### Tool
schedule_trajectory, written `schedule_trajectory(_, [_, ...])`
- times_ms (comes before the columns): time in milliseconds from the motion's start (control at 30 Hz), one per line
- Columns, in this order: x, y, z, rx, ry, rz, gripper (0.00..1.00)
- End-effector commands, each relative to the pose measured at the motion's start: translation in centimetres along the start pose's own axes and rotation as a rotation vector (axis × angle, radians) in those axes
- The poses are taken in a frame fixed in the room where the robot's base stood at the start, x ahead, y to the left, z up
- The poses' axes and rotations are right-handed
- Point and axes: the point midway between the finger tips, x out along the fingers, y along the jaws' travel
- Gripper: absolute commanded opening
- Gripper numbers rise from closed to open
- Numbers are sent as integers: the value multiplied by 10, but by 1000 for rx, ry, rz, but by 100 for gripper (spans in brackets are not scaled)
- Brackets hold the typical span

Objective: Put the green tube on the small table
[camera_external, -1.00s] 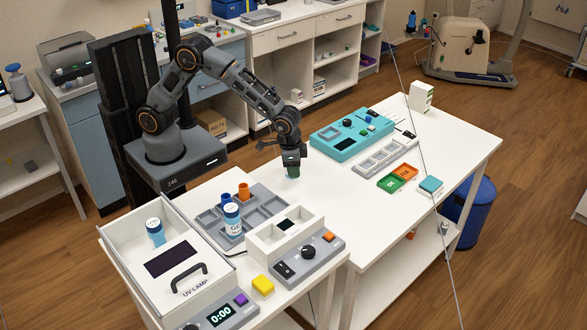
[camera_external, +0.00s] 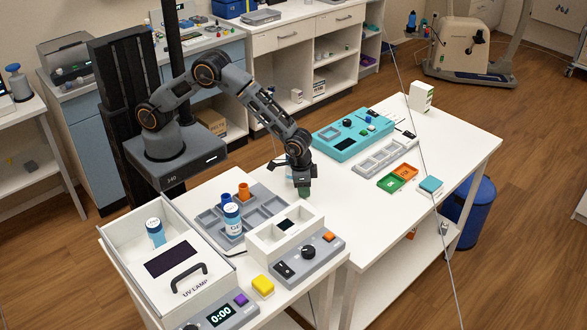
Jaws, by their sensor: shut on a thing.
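The green tube (camera_external: 304,192) shows as a small green end below my gripper (camera_external: 304,187). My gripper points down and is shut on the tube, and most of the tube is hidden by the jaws. The gripper is over the white table area just behind the white box with a dark window (camera_external: 285,232). I cannot tell whether the tube touches the surface. A white table (camera_external: 395,225) runs to the right, and another white table top (camera_external: 235,262) stands at front left. I cannot tell which one is the small table.
A grey rack (camera_external: 262,204) holds an orange tube (camera_external: 243,191) and a blue one, with a labelled bottle (camera_external: 232,218) beside them. A UV lamp box (camera_external: 170,258) stands at left. A teal device (camera_external: 345,136) and green and orange trays (camera_external: 397,179) lie on the right table. The right front is clear.

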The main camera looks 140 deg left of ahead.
Motion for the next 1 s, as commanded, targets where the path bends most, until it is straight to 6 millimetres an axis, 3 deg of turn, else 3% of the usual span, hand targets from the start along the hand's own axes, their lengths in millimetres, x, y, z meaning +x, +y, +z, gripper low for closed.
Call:
schedule_trajectory(267, [6,0,1,0,0,0,12])
schedule_trajectory(300, [5,0,1,0,0,0,38])
schedule_trajectory(533, [4,0,1,0,0,0,59])
schedule_trajectory(867, [2,0,0,0,-1,0,59])
schedule_trajectory(1000, [-13,0,0,0,3,1,59])
